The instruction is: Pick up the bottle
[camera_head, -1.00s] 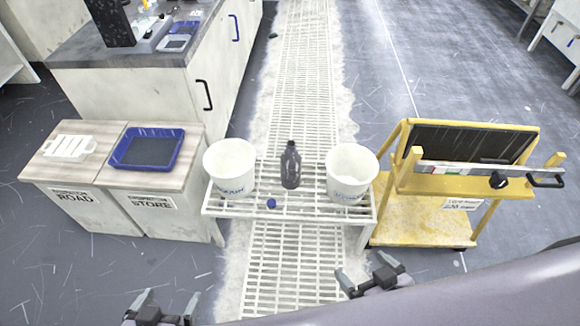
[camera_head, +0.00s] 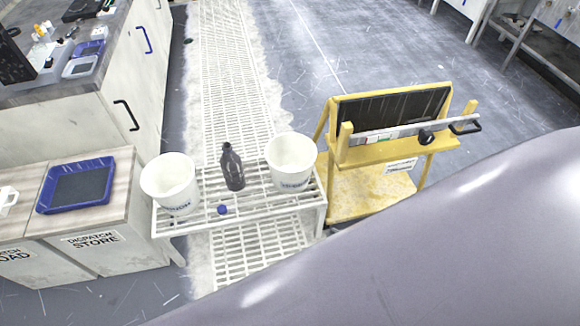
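The dark grey bottle (camera_head: 232,168) stands upright on a white slatted rack (camera_head: 250,203), between two white buckets. A small blue cap (camera_head: 222,210) lies on the rack in front of it. The bottle's top looks uncapped, but it is too small to be sure. Neither of my grippers shows in the view now. A large grey part of my own body fills the lower right and hides the floor there.
A white bucket (camera_head: 170,183) stands left of the bottle and another bucket (camera_head: 290,160) right of it. A yellow cart (camera_head: 372,190) stands right of the rack. A blue tray (camera_head: 76,186) lies on the left cabinet (camera_head: 120,205). Open floor lies behind the rack.

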